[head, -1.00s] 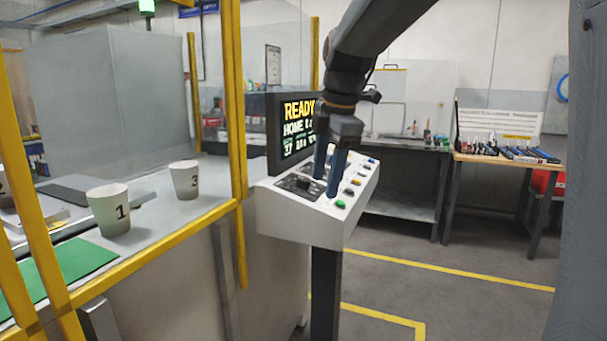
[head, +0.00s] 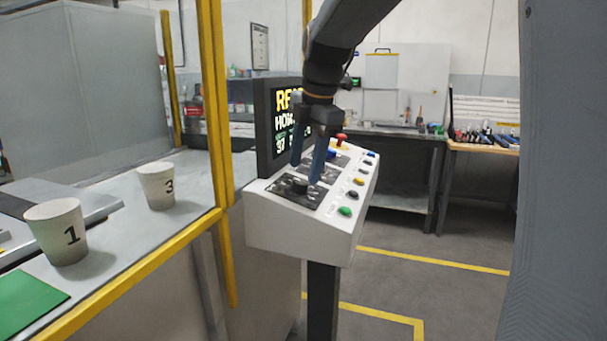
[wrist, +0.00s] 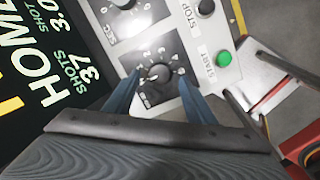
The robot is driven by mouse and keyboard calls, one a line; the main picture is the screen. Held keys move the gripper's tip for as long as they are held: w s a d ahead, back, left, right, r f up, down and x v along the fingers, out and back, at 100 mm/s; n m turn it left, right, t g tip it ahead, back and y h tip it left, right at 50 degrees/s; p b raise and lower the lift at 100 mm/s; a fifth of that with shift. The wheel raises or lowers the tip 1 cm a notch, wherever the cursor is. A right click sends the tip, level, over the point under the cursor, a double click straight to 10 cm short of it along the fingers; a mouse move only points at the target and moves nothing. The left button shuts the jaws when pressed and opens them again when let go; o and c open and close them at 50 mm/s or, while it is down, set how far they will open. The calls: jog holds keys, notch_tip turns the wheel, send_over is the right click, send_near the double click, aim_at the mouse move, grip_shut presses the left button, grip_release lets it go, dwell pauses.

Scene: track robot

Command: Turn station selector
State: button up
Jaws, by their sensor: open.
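The station selector (wrist: 158,74) is a round dark knob on a black plate with white numbers around it. It also shows in the head view (head: 297,187) at the near end of the white sloped control console (head: 285,226). My gripper (head: 306,173) points down over this knob. In the wrist view, my gripper's (wrist: 155,84) two blue fingers are apart, one on each side of the knob. I cannot tell whether they touch it. The knob's exact pointer setting is hard to read.
A green START button (wrist: 223,58) lies beside the selector plate. A second dial plate (wrist: 126,17) sits further up the console. A dark display (head: 280,126) stands close behind the fingers. A red button (head: 341,138) sits at the console's far end. Yellow posts (head: 214,97) stand left.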

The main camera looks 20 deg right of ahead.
aim_at(302, 181)
jog(key=shift+x, duration=1.75)
jog(key=c, duration=1)
jog(key=shift+c, duration=0.2)
